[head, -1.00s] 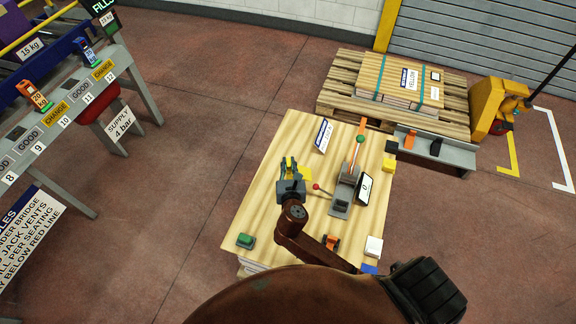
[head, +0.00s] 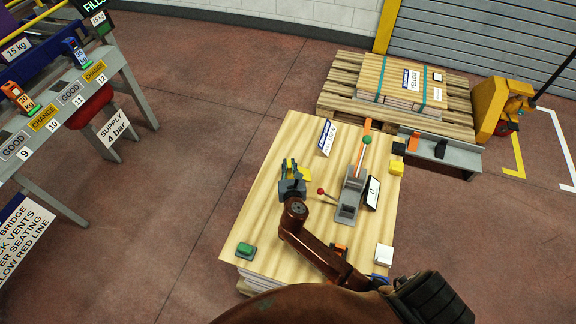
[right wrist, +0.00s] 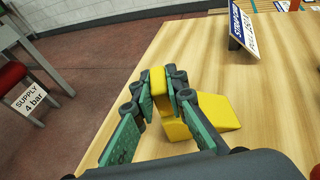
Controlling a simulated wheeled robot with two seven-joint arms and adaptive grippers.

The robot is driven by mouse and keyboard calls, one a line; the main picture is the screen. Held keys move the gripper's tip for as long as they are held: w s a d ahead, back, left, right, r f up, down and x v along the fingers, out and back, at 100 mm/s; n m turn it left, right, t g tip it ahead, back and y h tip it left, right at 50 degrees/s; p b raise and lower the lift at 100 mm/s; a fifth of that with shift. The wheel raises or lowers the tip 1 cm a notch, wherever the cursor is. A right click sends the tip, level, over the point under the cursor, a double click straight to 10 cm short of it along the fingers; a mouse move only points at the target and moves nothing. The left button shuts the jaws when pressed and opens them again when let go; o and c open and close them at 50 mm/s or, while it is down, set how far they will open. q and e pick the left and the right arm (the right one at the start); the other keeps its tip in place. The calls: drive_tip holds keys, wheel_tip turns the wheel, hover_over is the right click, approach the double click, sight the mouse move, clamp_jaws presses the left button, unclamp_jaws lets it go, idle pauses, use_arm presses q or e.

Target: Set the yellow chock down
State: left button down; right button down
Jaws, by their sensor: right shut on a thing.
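My right gripper (head: 291,170) is over the left part of the light wooden table top (head: 283,245). It is shut on the yellow chock (right wrist: 213,113). In the right wrist view, the green-padded fingers (right wrist: 161,88) close on the chock's narrow upright part. Its wider sloped part shows beyond the right finger, low over or touching the wood; I cannot tell which. My left gripper is not in view.
Right of the gripper stand a red-knobbed lever (head: 321,190) and a grey device with a green knob (head: 367,140). A sign (head: 326,137) stands behind. Bare wood lies left.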

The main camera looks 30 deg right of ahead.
drive_tip(key=c, duration=1.9)
unclamp_jaws()
drive_tip(key=shift+c, duration=0.2)
drive_tip(key=shift+r, duration=0.1)
